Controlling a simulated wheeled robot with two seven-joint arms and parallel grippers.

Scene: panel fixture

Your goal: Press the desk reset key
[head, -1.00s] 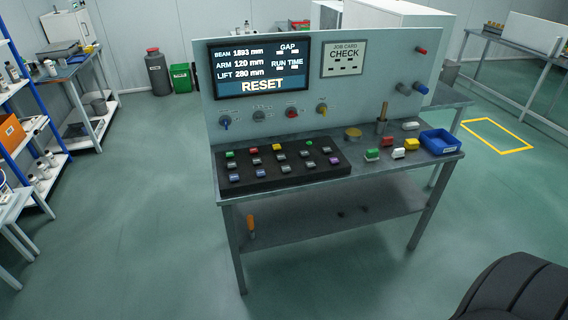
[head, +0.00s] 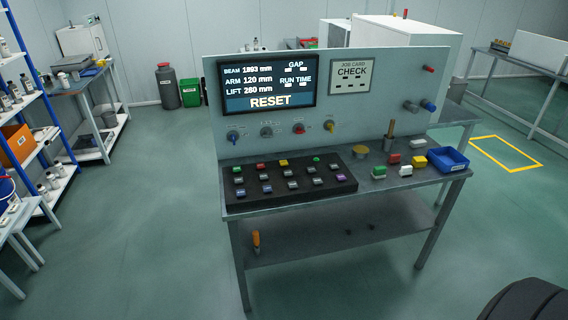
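The desk key block (head: 290,198) is a black slab on the left half of the bench, with several small coloured keys in rows. The back row has a red key (head: 261,166), a yellow key (head: 283,162) and green ones; the rows in front are mostly grey, blue and purple. Key labels are too small to read, so I cannot tell which is the reset key. The screen (head: 268,84) on the upright panel reads "RESET" below beam, arm and lift values. Neither of my grippers shows.
The panel (head: 385,95) carries a job card (head: 352,76) reading "CHECK" and a row of knobs. A blue bin (head: 447,159) and several loose coloured blocks lie on the bench's right. Open floor (head: 130,240) lies left of the bench. A dark rounded shape fills the bottom right corner.

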